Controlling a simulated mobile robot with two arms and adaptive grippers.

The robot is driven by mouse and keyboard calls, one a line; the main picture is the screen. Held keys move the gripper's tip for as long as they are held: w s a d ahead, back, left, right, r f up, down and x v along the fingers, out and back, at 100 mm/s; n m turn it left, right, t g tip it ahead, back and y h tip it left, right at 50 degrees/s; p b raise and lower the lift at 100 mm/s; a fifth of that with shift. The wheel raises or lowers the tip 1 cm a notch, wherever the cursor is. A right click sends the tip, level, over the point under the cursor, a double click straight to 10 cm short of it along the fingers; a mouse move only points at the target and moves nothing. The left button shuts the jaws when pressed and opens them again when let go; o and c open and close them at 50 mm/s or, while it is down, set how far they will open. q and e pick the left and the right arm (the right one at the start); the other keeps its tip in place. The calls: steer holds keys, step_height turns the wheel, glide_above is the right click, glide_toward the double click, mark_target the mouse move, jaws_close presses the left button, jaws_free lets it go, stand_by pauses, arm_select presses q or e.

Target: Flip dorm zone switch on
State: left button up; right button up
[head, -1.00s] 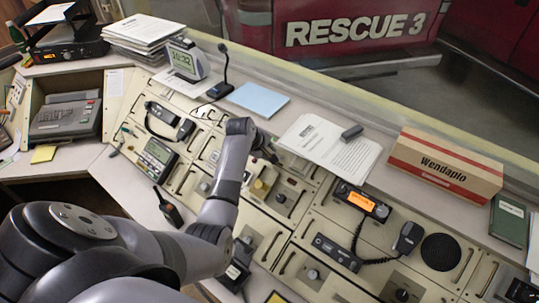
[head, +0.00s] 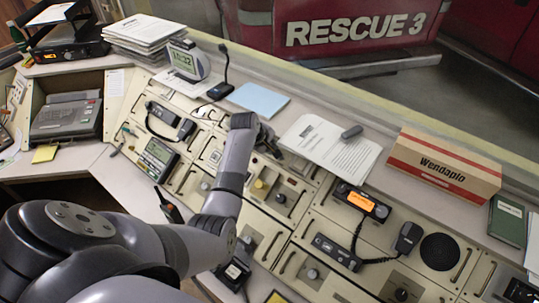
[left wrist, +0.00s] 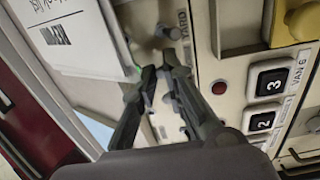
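My left gripper (head: 275,148) is over the back part of the sloped console, just left of the open papers. In the left wrist view the gripper (left wrist: 160,68) points at the panel, its two dark fingertips close together with a narrow gap and nothing visible between them. Just beyond the tips is a small metal toggle switch (left wrist: 166,34) beside a label ending in "YARD". I cannot read a dorm label in either view; the fingers hide part of the panel. My right gripper is not in view.
White papers (head: 328,148) lie along the ledge beside the gripper. A yellow knob (head: 262,184), black numbered buttons (left wrist: 270,82) and a red indicator (left wrist: 219,87) are nearby. A radio (head: 361,201) and a cardboard box (head: 444,164) stand to the right.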

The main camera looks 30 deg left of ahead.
arm_select(q)
step_height(320, 180, up, 2)
steer(key=shift+a+r+p, duration=0.1)
steer(key=shift+a+p, duration=0.05)
steer(key=shift+p, duration=0.7)
steer(key=shift+s+r+p, duration=0.15)
steer(key=shift+r+p, duration=0.05)
steer(key=shift+p, duration=0.1)
steer(key=shift+s+r+b, duration=0.1)
steer(key=shift+s+b, duration=0.2)
steer(key=shift+v, duration=1.6)
steer(key=shift+s, duration=0.25)
steer(key=shift+f, duration=0.3)
